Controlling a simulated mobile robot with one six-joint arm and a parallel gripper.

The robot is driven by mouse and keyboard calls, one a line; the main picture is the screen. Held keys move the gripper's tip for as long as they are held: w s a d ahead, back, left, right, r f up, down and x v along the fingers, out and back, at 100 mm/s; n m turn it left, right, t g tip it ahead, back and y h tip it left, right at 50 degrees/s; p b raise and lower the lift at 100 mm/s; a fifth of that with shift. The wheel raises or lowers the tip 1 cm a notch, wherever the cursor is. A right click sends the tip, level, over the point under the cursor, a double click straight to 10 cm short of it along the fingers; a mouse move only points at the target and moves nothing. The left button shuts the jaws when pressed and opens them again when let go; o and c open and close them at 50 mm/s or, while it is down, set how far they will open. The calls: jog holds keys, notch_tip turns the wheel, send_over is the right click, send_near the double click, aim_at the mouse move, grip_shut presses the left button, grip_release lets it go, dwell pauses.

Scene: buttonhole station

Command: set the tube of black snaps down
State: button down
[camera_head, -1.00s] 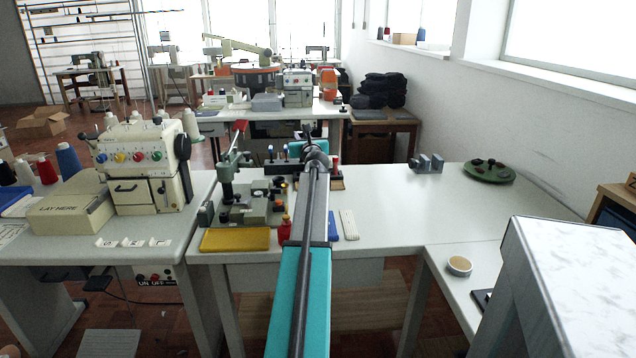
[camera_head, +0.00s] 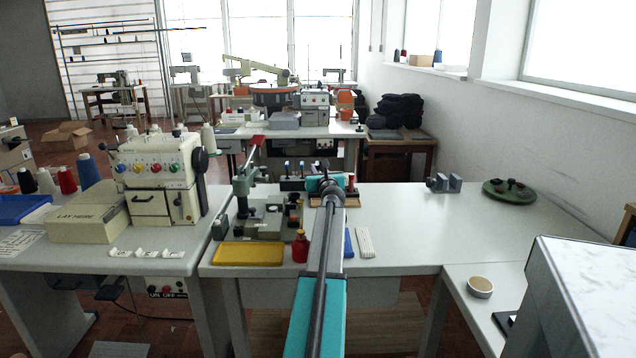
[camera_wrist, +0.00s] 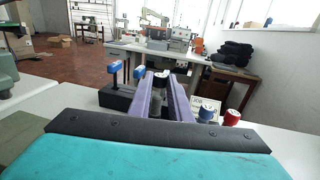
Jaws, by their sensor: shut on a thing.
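My gripper (camera_wrist: 163,90) shows in the wrist view as two purple fingers reaching away from the teal wrist. It is shut on the tube of black snaps (camera_wrist: 161,75), whose light top with a dark mark shows between the fingertips. The fingers hide most of the tube, and I cannot tell whether its base touches anything. A black rack (camera_wrist: 117,99) with blue-topped posts stands just left of the fingers. In the head view my teal gripper (camera_head: 326,183) is over the back of the middle table, and my arm hides the tube there.
A blue-capped tube (camera_wrist: 208,112) and a red-capped tube (camera_wrist: 231,117) stand right of the fingers, near a small label card. In the head view a grey press (camera_head: 262,215), yellow tray (camera_head: 248,253) and red bottle (camera_head: 300,246) lie left of my arm. The table's right side (camera_head: 420,220) is mostly clear.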

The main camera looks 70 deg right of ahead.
jog(key=shift+f+b, duration=0.85)
jog(key=shift+f, duration=1)
jog(key=shift+f, duration=0.15)
jog(key=c, duration=1.9)
grip_release()
jog(key=shift+r, duration=0.2)
jog(key=shift+p+v, duration=0.45)
jog(key=shift+v, duration=5.6)
jog(key=shift+f, duration=0.1)
jog(key=shift+w, duration=0.1)
